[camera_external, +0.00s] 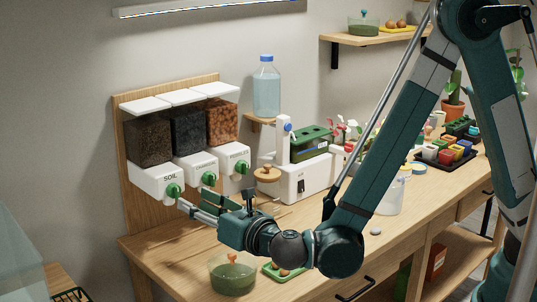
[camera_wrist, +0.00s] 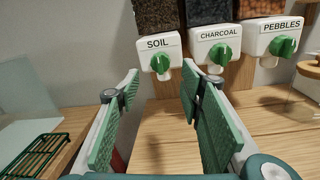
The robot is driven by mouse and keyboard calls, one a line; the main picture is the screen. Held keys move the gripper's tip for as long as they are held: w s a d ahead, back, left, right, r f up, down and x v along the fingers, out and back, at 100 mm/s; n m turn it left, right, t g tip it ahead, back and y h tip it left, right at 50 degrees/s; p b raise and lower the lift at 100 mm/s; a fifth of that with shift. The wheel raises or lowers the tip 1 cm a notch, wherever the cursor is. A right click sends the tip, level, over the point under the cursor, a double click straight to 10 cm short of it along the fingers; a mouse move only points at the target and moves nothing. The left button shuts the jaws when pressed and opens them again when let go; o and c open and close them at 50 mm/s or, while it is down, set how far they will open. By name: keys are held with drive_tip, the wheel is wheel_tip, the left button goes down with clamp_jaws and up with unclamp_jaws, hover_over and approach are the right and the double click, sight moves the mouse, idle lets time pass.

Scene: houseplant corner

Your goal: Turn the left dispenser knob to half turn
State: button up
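The left dispenser, labelled SOIL, has a white front and a green knob (camera_external: 173,191), which also shows in the wrist view (camera_wrist: 160,64). The knob's exact angle is too small to tell. My gripper (camera_external: 188,207) is just in front of and below this knob, to its right in the external view. In the wrist view my gripper (camera_wrist: 160,84) has its two green-padded fingers wide apart, with nothing between them. The soil knob sits beyond the fingertips, centred between them and apart from them.
The CHARCOAL knob (camera_wrist: 220,53) and PEBBLES knob (camera_wrist: 283,46) are close on the right. A white machine (camera_external: 303,180) stands right of the dispensers. A green bowl (camera_external: 232,274) is on the table below my wrist. A green wire rack (camera_wrist: 36,154) is at the left.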

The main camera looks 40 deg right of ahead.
sight(179, 194)
drive_tip(key=shift+w+a+b, duration=0.15)
drive_tip(key=shift+w+b, duration=0.1)
drive_tip(key=shift+w, duration=1.5)
drive_tip(key=shift+w+a+b, duration=0.1)
drive_tip(key=shift+w+b, duration=0.15)
drive_tip(key=shift+w, duration=1.5)
drive_tip(key=c, duration=0.9)
